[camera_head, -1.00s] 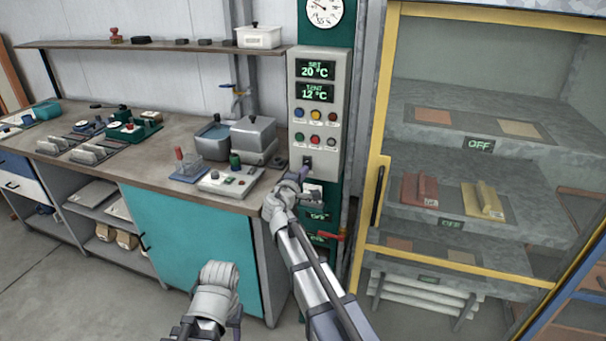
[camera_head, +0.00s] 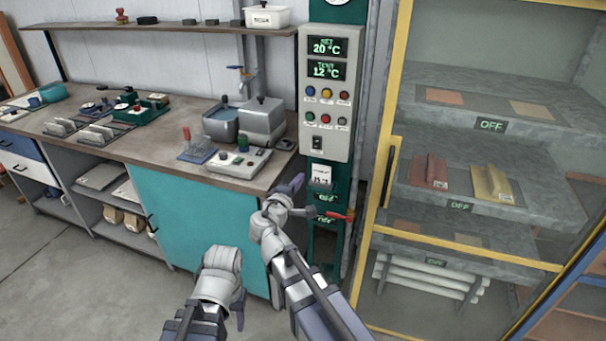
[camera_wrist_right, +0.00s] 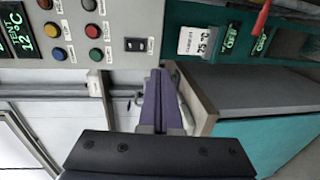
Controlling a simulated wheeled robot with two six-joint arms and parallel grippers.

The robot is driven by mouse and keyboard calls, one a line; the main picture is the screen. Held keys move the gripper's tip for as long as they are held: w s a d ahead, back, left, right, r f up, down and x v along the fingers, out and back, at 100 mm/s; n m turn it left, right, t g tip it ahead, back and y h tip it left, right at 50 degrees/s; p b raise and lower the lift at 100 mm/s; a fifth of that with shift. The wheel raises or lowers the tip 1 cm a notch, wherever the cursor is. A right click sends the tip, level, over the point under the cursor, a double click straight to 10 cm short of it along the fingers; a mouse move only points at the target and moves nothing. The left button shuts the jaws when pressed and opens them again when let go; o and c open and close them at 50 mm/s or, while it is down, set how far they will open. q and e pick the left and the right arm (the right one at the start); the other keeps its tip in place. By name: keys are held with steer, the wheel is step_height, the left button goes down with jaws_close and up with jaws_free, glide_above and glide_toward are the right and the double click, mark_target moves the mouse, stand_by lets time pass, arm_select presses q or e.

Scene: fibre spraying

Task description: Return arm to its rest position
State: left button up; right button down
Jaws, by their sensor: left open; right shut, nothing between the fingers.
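My right gripper (camera_head: 298,183) is in front of the green post, below and left of the grey control panel (camera_head: 342,100). Its purple fingers (camera_wrist_right: 157,100) are shut with nothing between them in the right wrist view. The panel shows 20 °C and 12 °C, with several coloured buttons and a black rocker switch (camera_head: 317,143). The switch also shows in the right wrist view (camera_wrist_right: 137,44), apart from the fingertips. My left gripper (camera_head: 239,312) hangs low in front of the teal cabinet, open and pointing down, partly hidden by its own wrist.
The workbench (camera_head: 160,150) edge and teal cabinet (camera_head: 205,220) are close to my arms. A red lever (camera_head: 338,215) sticks out beside the right gripper. The yellow-framed glass cabinet (camera_head: 395,190) stands at right. Grey floor (camera_head: 60,275) is free at lower left.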

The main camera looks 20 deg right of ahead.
steer(key=shift+s+a, duration=0.2)
steer(key=shift+s, duration=0.05)
steer(key=s+a+f+m+g+y+p, duration=0.25)
steer(key=s+f+m+g, duration=0.45)
steer(key=s+f, duration=0.55)
steer(key=s+a+f+g+y, duration=0.4)
steer(key=s+a, duration=0.4)
steer(key=s, duration=0.4)
steer(key=g+y, duration=0.1)
steer(key=g, duration=0.1)
steer(key=shift+s+a+g, duration=0.35)
steer(key=shift+s+g, duration=0.05)
steer(key=shift+y, duration=0.25)
